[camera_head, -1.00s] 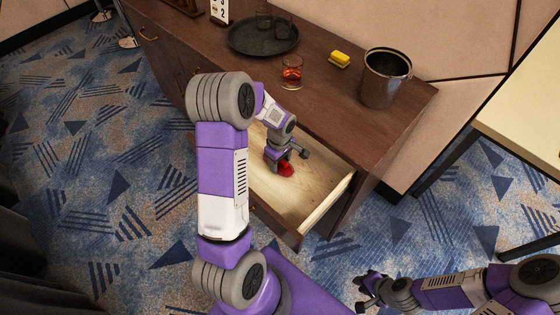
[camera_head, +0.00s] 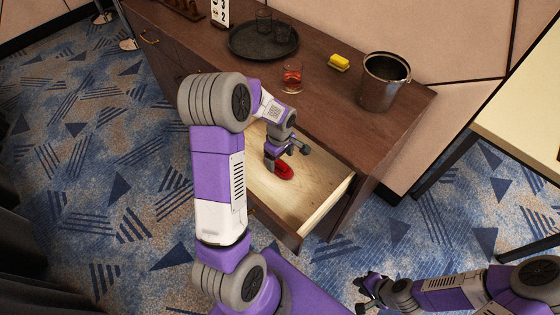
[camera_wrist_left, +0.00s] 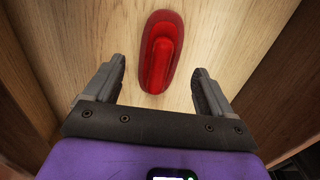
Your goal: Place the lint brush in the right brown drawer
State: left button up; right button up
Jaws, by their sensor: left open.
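The red lint brush (camera_head: 284,172) lies on the light wood floor of the open brown drawer (camera_head: 315,203). My left gripper (camera_head: 284,157) is inside the drawer, just behind and above the brush in the head view. In the left wrist view the brush (camera_wrist_left: 161,52) lies ahead of the open left gripper (camera_wrist_left: 158,88), centred between its fingers, which do not touch it. My right gripper (camera_head: 366,291) hangs over the carpet at the lower right, away from the drawer; its fingers look spread apart.
A pale table (camera_head: 525,110) stands at right. The drawer's front half is clear.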

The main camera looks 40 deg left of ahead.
aim_at(280, 162)
pick_arm(q)
notch_tip(280, 162, up, 8)
jog(key=p, duration=0.2)
jog(key=shift+r, duration=0.15)
dwell(0.4)
